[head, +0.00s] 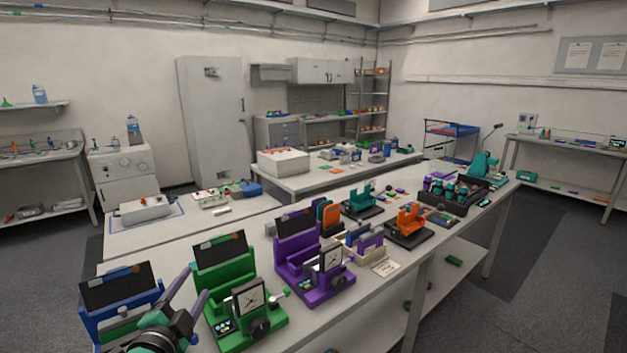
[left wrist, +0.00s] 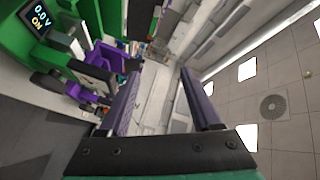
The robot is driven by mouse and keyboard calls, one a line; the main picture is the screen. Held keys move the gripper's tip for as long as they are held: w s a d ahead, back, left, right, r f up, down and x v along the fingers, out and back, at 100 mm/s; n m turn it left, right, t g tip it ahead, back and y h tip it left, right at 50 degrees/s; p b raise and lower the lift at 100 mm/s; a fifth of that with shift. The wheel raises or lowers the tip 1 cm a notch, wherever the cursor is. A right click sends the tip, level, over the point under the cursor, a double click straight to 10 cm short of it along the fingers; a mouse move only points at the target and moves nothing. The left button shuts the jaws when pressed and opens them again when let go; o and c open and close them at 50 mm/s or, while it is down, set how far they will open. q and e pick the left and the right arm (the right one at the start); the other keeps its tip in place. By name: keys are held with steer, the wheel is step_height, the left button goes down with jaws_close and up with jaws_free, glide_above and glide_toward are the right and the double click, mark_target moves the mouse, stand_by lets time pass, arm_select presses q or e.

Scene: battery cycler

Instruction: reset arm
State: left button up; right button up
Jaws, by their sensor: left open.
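My left gripper (head: 197,283) is at the lower left of the head view, in front of the blue device (head: 92,322) and beside the green device (head: 222,262). Its two dark purple fingers point up and are spread apart. In the left wrist view the gripper (left wrist: 160,74) is open with nothing between its fingers; the green device (left wrist: 17,45) and purple device (left wrist: 105,58) show to the left. My arm hides part of the blue device. My right gripper is not in view.
The purple device (head: 297,250) stands right of the green one on the long bench (head: 190,237). An orange device (head: 408,226) and a dark tray (head: 432,210) sit farther along. Grey floor (head: 553,290) is open at the right.

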arm_select(q)
steer(key=s+a+f+n+g+y, duration=0.1)
steer(key=s+f+n+g, duration=0.35)
steer(key=f, duration=0.35)
steer(key=s+f+n+g+y, duration=0.1)
steer(key=s+f+n+g, duration=0.25)
steer(key=s+f, duration=0.35)
steer(key=s+d+f+n+g+h, duration=0.25)
steer(key=s+f+g, duration=0.45)
steer(key=s, duration=0.5)
step_height(320, 180, down, 28)
steer(key=s+r+b, duration=0.1)
steer(key=b, duration=0.4)
steer(key=s+a+f+b, duration=0.1)
steer(key=s+f+b, duration=0.1)
steer(key=s+f, duration=0.7)
steer(key=s+a+f+g+b, duration=0.1)
steer(key=s+a+f+b, duration=0.1)
steer(key=s+f, duration=0.6)
step_height(320, 180, down, 4)
steer(key=shift+s+f+b, duration=0.1)
steer(key=shift+s+b, duration=0.25)
steer(key=shift+b, duration=0.15)
steer(key=shift+y, duration=0.25)
